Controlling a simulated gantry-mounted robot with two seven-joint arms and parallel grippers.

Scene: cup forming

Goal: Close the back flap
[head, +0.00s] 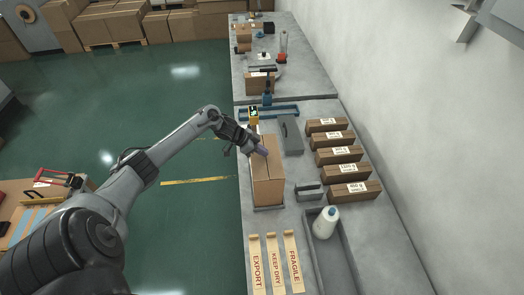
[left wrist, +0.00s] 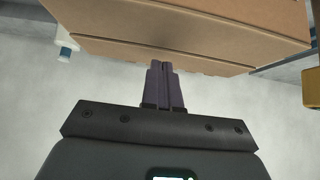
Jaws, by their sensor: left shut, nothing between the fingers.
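A brown cardboard box (head: 267,190) stands on the grey workbench, its long side running away from me. The back flap is not clearly distinguishable, as my gripper partly covers the far end. My right gripper is not in view.
Several labelled brown cartons (head: 343,156) line the right of the bench. A grey case (head: 291,136) lies beside the box. Label strips (head: 273,264) lie in front.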

